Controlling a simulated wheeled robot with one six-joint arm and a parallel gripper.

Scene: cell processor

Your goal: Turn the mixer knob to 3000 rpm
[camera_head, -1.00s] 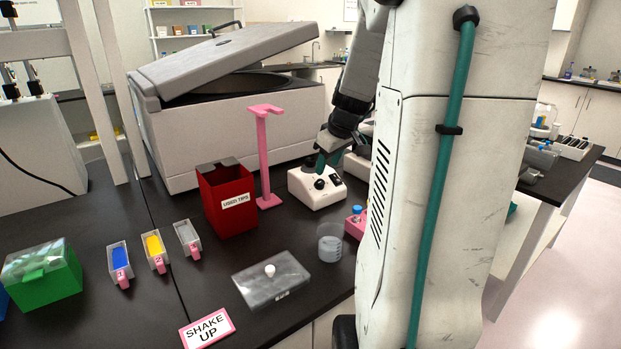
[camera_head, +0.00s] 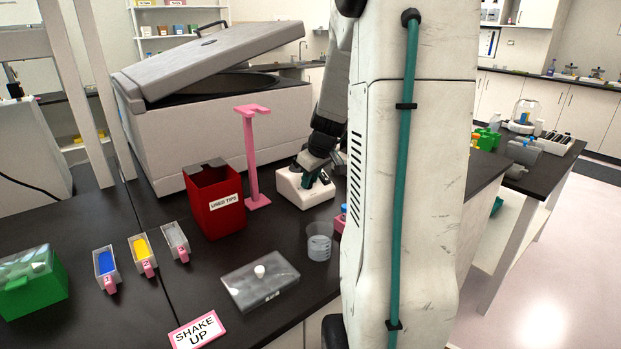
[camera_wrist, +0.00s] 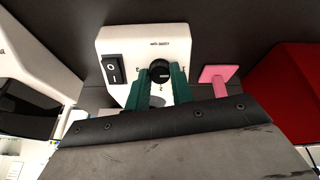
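The mixer is a small white unit (camera_head: 318,190) on the black bench, left of my column. In the wrist view its white face (camera_wrist: 118,42) carries a black rocker switch (camera_wrist: 114,69) and a round black knob (camera_wrist: 160,71) with small printed marks around it. The marks are too small to read surely, and the knob's setting is unclear. My gripper (camera_wrist: 161,76) has green fingers on the left and right of the knob. They are apart and appear open around it, with no clear grip. In the head view my gripper (camera_head: 310,180) covers the knob.
A pink stand (camera_head: 251,160) and red used-tips bin (camera_head: 214,203) stand left of the mixer. A beaker (camera_head: 319,243) and grey lidded box (camera_head: 258,284) are in front. A large open-lidded machine (camera_head: 215,125) is behind.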

